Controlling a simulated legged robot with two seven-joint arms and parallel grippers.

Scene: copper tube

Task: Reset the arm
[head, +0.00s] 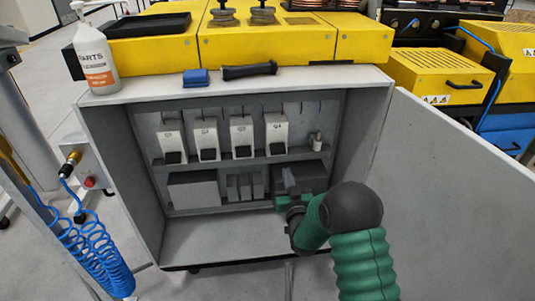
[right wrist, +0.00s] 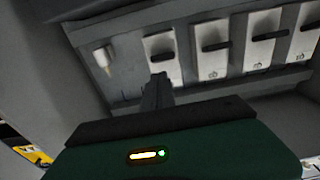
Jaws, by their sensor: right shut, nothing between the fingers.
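My right arm, with green sleeves, reaches into an open grey cabinet (head: 230,240) from the lower right in the head view. My right gripper (head: 284,180) is inside, in front of the lower shelf near a dark box. In the right wrist view the gripper fingers (right wrist: 157,90) are together with nothing between them. They point toward the shelf with white boxes. The copper tube is not clearly identifiable in these views. My left gripper is not in view.
White boxes (head: 241,136) stand on the cabinet shelf. The cabinet door (head: 450,190) stands open at right. A white bottle (head: 95,60), a blue block (head: 195,77) and a black handle-like object (head: 249,70) sit on top. A blue coiled hose (head: 95,255) hangs at left.

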